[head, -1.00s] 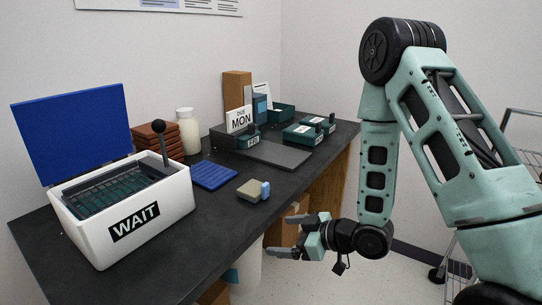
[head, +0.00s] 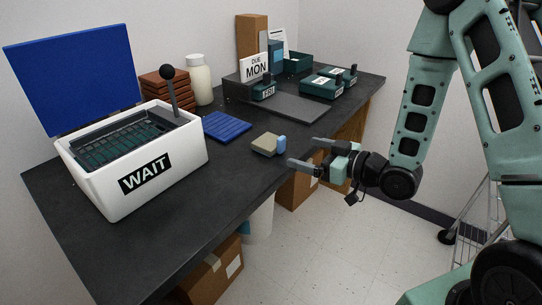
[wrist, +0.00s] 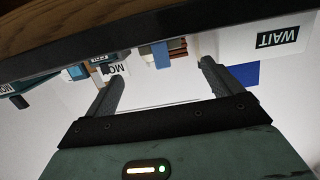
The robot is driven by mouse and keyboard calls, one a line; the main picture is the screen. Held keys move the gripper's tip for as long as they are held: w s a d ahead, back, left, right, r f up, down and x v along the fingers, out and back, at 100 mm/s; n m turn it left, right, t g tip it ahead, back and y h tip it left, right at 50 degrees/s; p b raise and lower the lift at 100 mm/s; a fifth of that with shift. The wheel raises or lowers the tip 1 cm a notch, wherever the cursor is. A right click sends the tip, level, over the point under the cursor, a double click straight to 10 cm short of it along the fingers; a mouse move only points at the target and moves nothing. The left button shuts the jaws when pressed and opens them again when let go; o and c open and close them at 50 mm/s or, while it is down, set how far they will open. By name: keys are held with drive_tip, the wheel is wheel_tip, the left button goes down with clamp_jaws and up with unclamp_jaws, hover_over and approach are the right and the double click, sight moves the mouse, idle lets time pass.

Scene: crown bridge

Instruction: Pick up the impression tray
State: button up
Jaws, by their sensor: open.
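A small beige block with a light blue end, which I take to be the impression tray (head: 265,145), lies on the dark bench near its front edge in the head view. Its blue end faces my gripper. My gripper (head: 301,151) is open and empty, just right of the tray, with its fingers pointing left toward it at about bench height. They look apart from it. In the wrist view, which is upside down, the tray's blue end (wrist: 160,54) appears between the spread fingers of my gripper (wrist: 163,72).
A white WAIT box (head: 190,165) with a raised blue lid stands at the left. A blue ribbed mat (head: 227,126) lies behind the tray. A grey slab (head: 290,106), a DUE MON sign (head: 255,67) and green boxes (head: 322,87) stand farther back. The bench front (head: 225,185) is clear.

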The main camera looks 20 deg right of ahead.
sight(271, 143)
drive_tip(key=b+x, duration=0.3)
drive_tip(key=x, duration=0.2)
drive_tip(key=shift+w+a, duration=0.1)
drive_tip(key=shift+a, duration=0.05)
drive_tip(key=shift+b+x, duration=0.3)
drive_tip(key=shift+x, duration=3.05)
drive_tip(key=c, duration=1.1)
